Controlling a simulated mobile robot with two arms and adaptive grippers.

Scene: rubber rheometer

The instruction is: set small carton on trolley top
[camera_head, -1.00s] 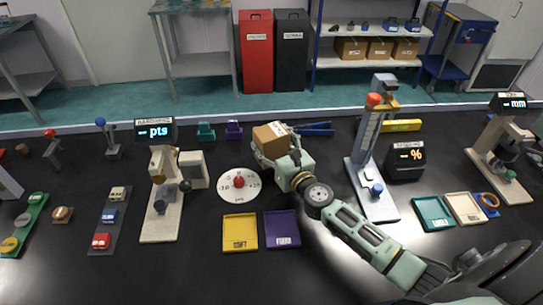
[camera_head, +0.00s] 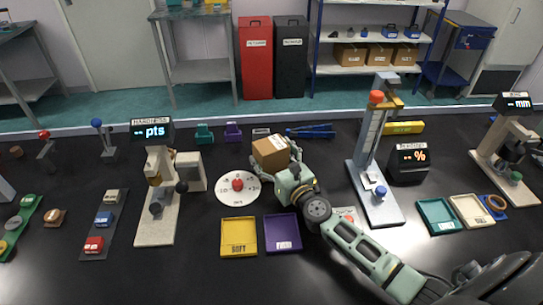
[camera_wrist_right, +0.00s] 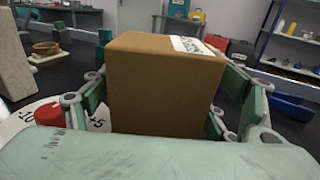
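The small carton (camera_head: 271,153) is a brown box with a white label on top, near the middle of the bench in the head view. My right gripper (camera_head: 290,170) is shut on it, with fingers along both sides. In the right wrist view the carton (camera_wrist_right: 165,85) fills the space between the fingers and looks upright. I cannot tell how far it is above the bench. A blue trolley (camera_head: 474,20) stands on the floor at the back right, behind the bench; its top looks clear. My left gripper is not in view.
A round dial plate (camera_head: 237,200) with a red knob lies left of the carton. A yellow tray (camera_head: 239,250) and purple tray (camera_head: 283,246) lie in front. A tall grey stand (camera_head: 371,150) is on the right. A shelf rack (camera_head: 370,70) holds other cartons behind.

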